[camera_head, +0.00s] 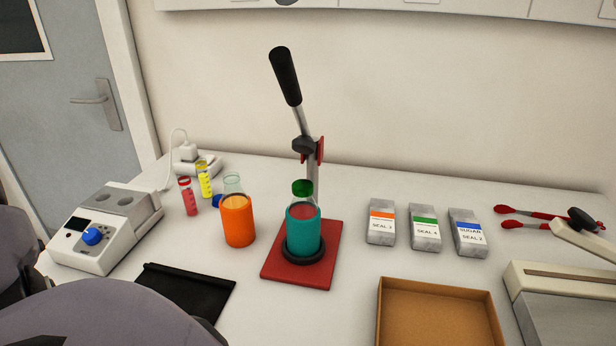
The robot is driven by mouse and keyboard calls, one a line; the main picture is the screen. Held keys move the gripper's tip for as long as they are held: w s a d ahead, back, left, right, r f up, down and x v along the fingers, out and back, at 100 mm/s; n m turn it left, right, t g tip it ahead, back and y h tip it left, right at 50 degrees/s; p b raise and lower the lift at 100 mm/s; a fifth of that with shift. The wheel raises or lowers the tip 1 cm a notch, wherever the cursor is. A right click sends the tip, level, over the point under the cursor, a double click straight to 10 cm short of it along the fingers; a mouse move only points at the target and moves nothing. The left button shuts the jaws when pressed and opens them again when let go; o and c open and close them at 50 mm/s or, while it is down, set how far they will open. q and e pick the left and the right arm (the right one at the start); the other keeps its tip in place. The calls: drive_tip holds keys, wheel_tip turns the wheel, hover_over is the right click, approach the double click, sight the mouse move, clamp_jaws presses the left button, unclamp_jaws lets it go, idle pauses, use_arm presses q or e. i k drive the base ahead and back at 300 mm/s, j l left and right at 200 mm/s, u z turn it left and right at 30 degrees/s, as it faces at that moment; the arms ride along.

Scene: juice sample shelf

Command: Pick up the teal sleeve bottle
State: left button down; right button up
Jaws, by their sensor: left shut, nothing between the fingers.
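The teal sleeve bottle (303,228) stands upright on the red base of the lever press, inside a black ring. It has a green cap and a teal sleeve around its body. My left arm's grey links show at the lower left edge, well left of the bottle and apart from it. The fingertips of my left gripper cannot be made out clearly; it is shut and holds nothing. My right gripper is not in view.
The press (318,272) has a tall black-handled lever behind the bottle. An orange sleeve bottle (238,221) stands just left. Further left are a red vial (188,197), a yellow vial (204,181) and a white device (100,240). Seal packets (425,232) and a brown tray (438,290) lie right.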

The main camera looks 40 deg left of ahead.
sight(303, 216)
drive_tip(key=k, duration=1.5)
